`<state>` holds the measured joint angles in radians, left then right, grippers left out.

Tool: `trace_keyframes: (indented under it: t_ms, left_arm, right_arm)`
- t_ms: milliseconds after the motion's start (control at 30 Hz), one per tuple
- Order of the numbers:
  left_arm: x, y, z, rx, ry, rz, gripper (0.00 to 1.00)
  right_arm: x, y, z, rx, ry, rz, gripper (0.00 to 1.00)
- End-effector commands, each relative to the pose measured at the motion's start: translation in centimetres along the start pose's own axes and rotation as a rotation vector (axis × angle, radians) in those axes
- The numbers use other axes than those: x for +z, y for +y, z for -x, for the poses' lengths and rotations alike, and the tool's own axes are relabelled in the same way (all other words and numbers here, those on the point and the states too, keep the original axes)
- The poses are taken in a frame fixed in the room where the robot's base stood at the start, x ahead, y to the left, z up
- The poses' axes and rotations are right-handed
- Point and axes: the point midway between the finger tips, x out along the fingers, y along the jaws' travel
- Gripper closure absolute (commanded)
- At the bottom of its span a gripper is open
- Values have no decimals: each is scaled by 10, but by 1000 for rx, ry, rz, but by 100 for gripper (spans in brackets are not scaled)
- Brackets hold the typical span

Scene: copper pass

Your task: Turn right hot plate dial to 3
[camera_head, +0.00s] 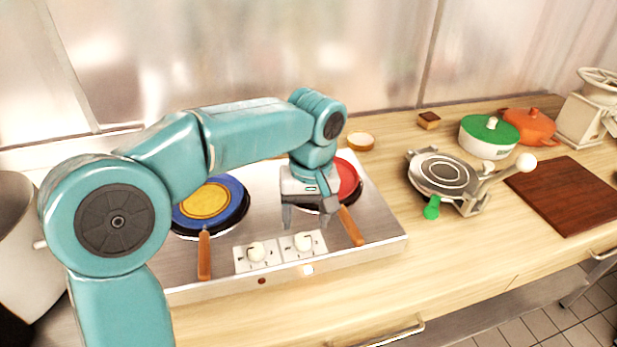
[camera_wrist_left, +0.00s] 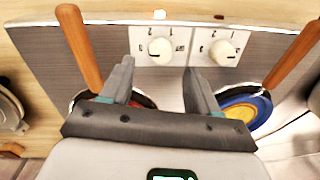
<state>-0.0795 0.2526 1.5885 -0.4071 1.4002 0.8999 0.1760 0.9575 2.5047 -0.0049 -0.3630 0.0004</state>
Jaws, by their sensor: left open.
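The hot plate (camera_head: 375,215) is a steel two-burner unit on the counter. Its right dial (camera_head: 303,241) is a white knob on a white marked panel at the front; it also shows in the left wrist view (camera_wrist_left: 160,49). The left dial (camera_head: 256,252) sits beside it and shows at right in the left wrist view (camera_wrist_left: 222,51). My left gripper (camera_head: 306,220) is open, fingers pointing down, just behind and above the right dial; in the left wrist view its fingertips (camera_wrist_left: 158,69) straddle that dial's line, apart from it. The knob's exact setting is unclear. My right gripper is not seen.
A blue-and-yellow pan (camera_head: 208,203) and a red pan (camera_head: 348,178) sit on the burners, their wooden handles (camera_head: 204,256) (camera_head: 350,226) flanking the dials. A waffle iron (camera_head: 440,175), green-lidded pot (camera_head: 489,135) and dark board (camera_head: 567,195) stand right. Counter before the waffle iron is clear.

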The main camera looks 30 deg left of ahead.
Motion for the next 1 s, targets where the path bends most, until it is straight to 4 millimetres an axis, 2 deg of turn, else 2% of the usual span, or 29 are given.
trace_keyframes:
  t_ms: [33, 200, 400, 600, 1000]
  left_arm:
    - [0, 1, 17, 4, 4, 0, 39]
    - [0, 1, 62, 5, 3, 1, 39]
    - [0, 0, 100, 4, 3, 1, 39]
    - [0, 0, 114, 2, 2, 1, 39]
    - [0, 0, 114, 2, 1, 1, 39]
  right_arm:
    - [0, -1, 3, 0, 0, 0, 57]
    - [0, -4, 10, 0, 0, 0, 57]
    - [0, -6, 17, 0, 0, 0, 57]
    - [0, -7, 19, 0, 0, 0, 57]
    - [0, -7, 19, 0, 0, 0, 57]
